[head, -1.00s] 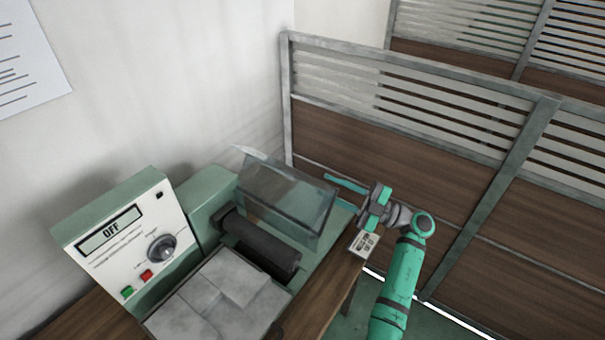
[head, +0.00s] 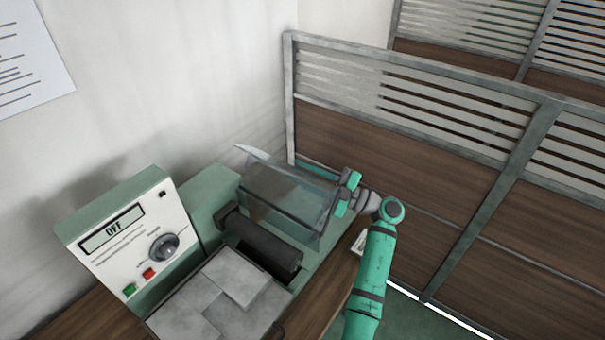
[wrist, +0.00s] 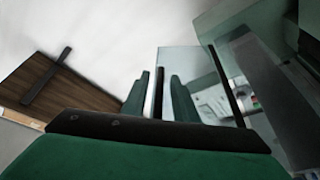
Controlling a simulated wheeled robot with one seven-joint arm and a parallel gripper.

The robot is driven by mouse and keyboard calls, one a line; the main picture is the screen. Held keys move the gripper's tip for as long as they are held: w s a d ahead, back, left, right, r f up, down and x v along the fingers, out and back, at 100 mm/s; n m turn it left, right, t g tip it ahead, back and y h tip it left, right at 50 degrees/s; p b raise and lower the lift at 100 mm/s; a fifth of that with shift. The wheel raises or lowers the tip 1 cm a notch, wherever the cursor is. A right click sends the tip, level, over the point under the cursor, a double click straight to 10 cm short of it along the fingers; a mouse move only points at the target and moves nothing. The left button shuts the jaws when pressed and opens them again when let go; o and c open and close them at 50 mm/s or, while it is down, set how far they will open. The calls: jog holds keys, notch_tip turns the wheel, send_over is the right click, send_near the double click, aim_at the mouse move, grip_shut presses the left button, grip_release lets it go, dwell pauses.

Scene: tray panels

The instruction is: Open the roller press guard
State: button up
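The roller press guard (head: 280,200) is a clear panel standing tilted over the dark roller (head: 262,243) of the green press in the head view. My gripper (head: 326,188) is at the panel's right side edge. One finger shows through the clear panel behind it, and the other is on the near side. In the wrist view the two green fingers (wrist: 159,98) are apart, with the guard's dark edge (wrist: 159,80) between them. They look open around the edge; I cannot tell whether either touches it. The near finger's tip is hard to make out.
The control box (head: 128,235) reads OFF and has a knob and green and red buttons. Grey slabs (head: 225,295) lie in front of the roller. A wood-and-metal partition (head: 400,170) stands close behind my arm. A white wall is at left.

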grip_shut()
jog(key=shift+r, duration=0.1)
jog(key=n, duration=0.1)
jog(key=s+a+r+n+g, duration=0.1)
jog(key=n, duration=0.1)
jog(key=shift+s+r, duration=0.25)
jog(key=shift+s, duration=0.05)
jog(key=shift+o, duration=0.9)
grip_release()
